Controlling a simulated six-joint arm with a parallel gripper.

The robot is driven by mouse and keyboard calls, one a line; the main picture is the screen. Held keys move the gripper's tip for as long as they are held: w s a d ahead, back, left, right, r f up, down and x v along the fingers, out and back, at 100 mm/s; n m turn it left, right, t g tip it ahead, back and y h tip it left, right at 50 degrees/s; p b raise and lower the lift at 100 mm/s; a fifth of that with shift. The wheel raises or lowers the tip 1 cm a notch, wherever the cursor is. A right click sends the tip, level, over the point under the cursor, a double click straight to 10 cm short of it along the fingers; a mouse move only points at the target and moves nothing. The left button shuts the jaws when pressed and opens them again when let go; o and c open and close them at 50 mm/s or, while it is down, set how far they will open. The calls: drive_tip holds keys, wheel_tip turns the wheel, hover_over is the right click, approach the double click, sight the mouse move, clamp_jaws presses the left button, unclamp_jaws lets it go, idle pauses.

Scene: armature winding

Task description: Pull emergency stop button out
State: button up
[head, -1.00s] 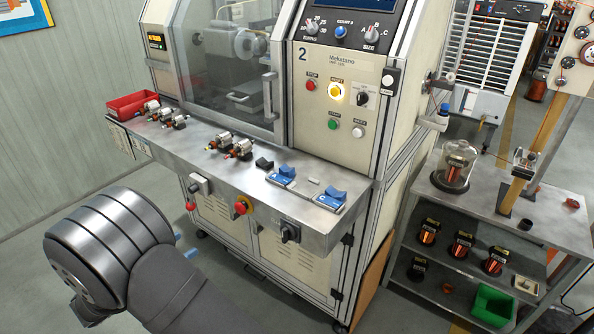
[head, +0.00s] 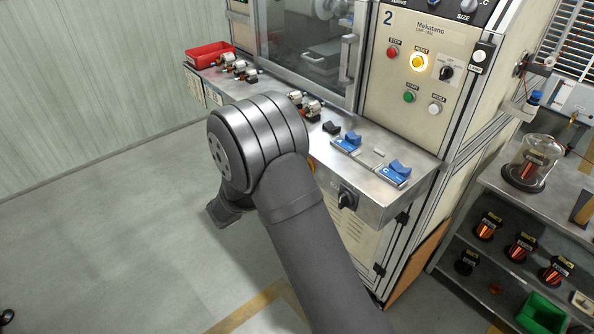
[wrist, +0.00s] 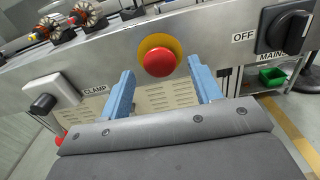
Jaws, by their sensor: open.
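The emergency stop button (wrist: 159,62) is a round red mushroom head on a yellow ring, on the front face of the metal bench. In the wrist view it is at the upper middle. My gripper (wrist: 160,68) is open, with one blue finger left of the button and the other right of it in the picture. The fingers look apart from the red head; their exact depth relative to it is hard to tell. In the head view, my arm hides the red head and only a sliver of the yellow ring (head: 311,165) shows.
On the bench front are the black MAINS switch (wrist: 288,30), right of the button, and the CLAMP switch (wrist: 52,93), left. Armatures (wrist: 88,13) lie on the bench top above. Blue fixtures (head: 347,142) and a red bin (head: 209,54) stand on the bench. Open floor lies left.

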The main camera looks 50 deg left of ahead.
drive_tip(key=shift+w, duration=1.25)
clamp_jaws()
drive_tip(key=shift+s, duration=0.7)
unclamp_jaws()
drive_tip(key=s, duration=1.7)
drive_tip(key=shift+s, duration=0.2)
